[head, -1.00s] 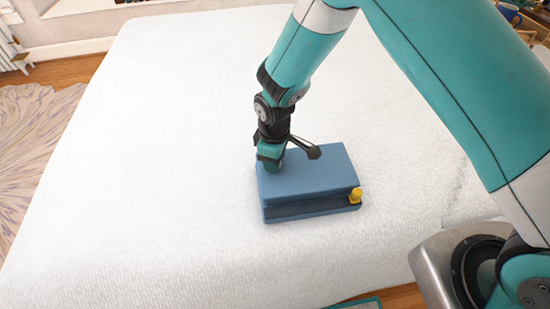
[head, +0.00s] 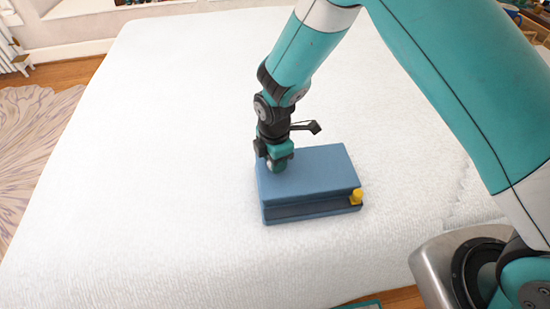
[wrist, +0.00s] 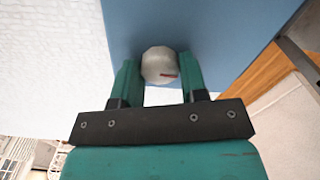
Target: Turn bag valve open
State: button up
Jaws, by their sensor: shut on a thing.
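A blue box-like bag (head: 318,172) lies on a white bed. Its blue top also fills the upper part of the wrist view (wrist: 230,30). A pale round knob, which looks like the valve (wrist: 158,63), sits on the bag and has a small red mark at its lower right. My gripper (head: 277,163) is at the bag's left part, pointing down. In the wrist view its two green fingers (wrist: 159,76) are shut on the valve, one on each side. In the head view the gripper hides most of the valve.
A small yellow piece (head: 356,196) stands at the bag's front right corner. The white bed (head: 150,180) is bare around the bag, with free room on the left. A patterned rug (head: 35,140) lies on the floor at the far left.

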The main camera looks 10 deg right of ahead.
jog(key=shift+n, duration=0.5)
jog(key=o, duration=0.9)
jog(key=shift+r, duration=0.1)
notch_tip(320, 180, up, 17)
jog(key=shift+r+b, duration=0.15)
jog(key=shift+b, duration=0.35)
